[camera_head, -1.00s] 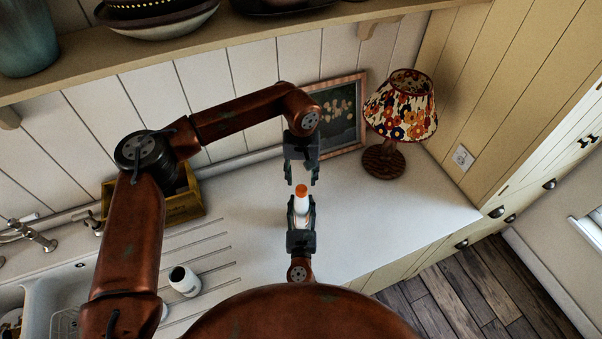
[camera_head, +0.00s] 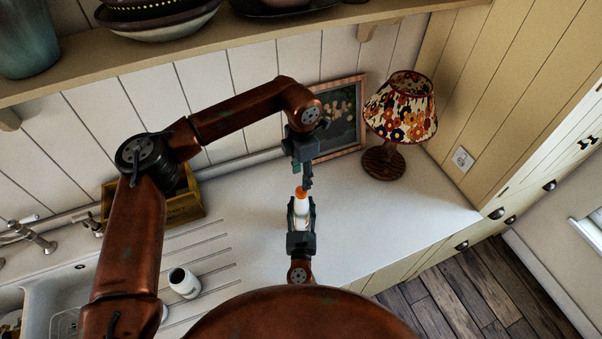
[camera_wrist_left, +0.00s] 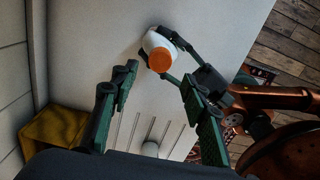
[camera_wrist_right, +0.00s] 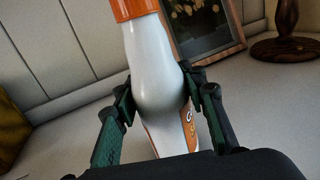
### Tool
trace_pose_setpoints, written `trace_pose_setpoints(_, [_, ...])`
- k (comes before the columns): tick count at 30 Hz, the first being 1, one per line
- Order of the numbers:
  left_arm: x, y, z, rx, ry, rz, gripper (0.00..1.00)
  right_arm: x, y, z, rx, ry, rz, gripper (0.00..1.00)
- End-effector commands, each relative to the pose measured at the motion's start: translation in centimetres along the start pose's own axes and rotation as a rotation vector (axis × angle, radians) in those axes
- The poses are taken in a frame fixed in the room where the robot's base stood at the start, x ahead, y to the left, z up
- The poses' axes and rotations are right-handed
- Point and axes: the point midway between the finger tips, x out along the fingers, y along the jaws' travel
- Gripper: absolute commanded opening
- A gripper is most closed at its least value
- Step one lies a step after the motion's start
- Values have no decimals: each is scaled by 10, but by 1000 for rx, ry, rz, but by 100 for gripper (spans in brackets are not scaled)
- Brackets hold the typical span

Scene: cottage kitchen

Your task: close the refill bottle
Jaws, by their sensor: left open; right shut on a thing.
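The refill bottle (camera_head: 301,210) is white with an orange cap (camera_head: 300,192) on its top. It stands about upright at the front of the counter. My right gripper (camera_wrist_right: 160,90) is shut on its white body, below the cap. My left gripper (camera_head: 304,183) is just above the cap, fingers pointing down, open and empty. In the left wrist view the cap (camera_wrist_left: 160,60) shows just beyond the tips of the spread fingers, a little apart from them. The cap's top edge is out of the right wrist view. I cannot tell how tightly the cap sits.
A lamp (camera_head: 399,112) and a framed picture (camera_head: 337,112) stand at the back right. A yellow wooden box (camera_head: 186,207) is behind my left arm. The counter right of the bottle is clear.

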Motion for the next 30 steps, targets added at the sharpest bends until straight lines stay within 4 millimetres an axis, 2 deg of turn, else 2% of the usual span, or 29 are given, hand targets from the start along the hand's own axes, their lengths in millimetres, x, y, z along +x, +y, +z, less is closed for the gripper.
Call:
trace_pose_setpoints(3, [-2, 0, 0, -167, -1, -1, 42, 0, 0, 1, 0, -2, 0, 0])
trace_pose_setpoints(9, [-3, 0, 0, -328, 0, -1, 42, 0, 0, 1, 0, -2, 0, 0])
trace_pose_setpoints(23, [-1, 0, 0, -353, 1, -1, 42, 0, 0, 1, 0, -2, 0, 0])
trace_pose_setpoints(30, [28, -1, -1, -352, 3, -2, 42, 0, 0, 1, 0, -2, 0, 0])
